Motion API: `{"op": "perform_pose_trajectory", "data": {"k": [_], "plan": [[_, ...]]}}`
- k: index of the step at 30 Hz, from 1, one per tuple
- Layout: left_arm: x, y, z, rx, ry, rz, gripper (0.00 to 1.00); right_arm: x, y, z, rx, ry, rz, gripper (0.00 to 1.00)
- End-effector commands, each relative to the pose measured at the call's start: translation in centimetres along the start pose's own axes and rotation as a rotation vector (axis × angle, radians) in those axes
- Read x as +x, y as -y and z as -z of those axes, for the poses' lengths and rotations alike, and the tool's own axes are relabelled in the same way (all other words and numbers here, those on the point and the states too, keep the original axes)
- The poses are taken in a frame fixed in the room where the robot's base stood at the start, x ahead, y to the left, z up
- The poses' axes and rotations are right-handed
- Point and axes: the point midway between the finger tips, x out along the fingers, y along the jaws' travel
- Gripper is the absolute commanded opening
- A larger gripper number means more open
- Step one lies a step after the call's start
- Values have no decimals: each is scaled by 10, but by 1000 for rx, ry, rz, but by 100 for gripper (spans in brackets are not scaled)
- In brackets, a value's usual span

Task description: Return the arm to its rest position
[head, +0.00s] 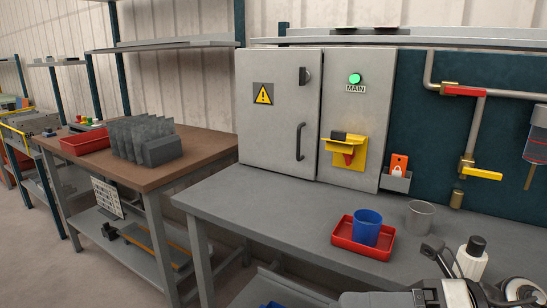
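Part of one of my arms, which looks like the right one, shows at the lower right edge of the head view. Its gripper (442,262) is beside a white bottle with a black cap (472,262), over the front of the grey bench (270,210). The fingers are small and partly cut off or overlapped, so I cannot tell whether they are open or whether they touch the bottle. My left gripper is not in view.
A red tray (345,245) holds a blue cup (367,228); a grey cup (419,217) stands beside it. Behind are a grey cabinet (275,135), a yellow lockout holder (343,150) and pipes with valves (480,120). The bench's left part is clear. A brown-topped table (200,160) stands left.

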Motion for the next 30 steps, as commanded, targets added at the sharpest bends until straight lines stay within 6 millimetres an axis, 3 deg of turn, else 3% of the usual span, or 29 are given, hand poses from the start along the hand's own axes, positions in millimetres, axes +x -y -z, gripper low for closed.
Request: {"op": "perform_pose_trajectory", "data": {"k": [2, 4, 7, 9, 12, 15, 18, 21, 24, 30], "plan": [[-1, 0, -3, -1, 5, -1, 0, 4, 11, -14, 280, 271, -148, 67], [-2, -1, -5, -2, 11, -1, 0, -7, 39, -25, 568, 540, -242, 67], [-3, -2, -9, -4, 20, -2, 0, -33, 105, -12, 1003, 910, -301, 67], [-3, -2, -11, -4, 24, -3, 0, -47, 148, 16, 1259, 1108, -299, 67], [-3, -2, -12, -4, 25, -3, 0, -57, 196, 72, 1577, 1329, -266, 67], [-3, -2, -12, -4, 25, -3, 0, -59, 225, 128, 1832, 1486, -214, 67], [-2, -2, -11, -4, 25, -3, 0, -56, 238, 173, 2015, 1586, -168, 67], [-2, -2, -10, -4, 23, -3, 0, -52, 244, 200, 2127, 1641, -134, 67], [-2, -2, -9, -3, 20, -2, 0, -50, 245, 212, 2174, 1663, -117, 67], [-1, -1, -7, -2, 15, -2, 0, -50, 246, 214, 2179, 1665, -114, 64]]}}
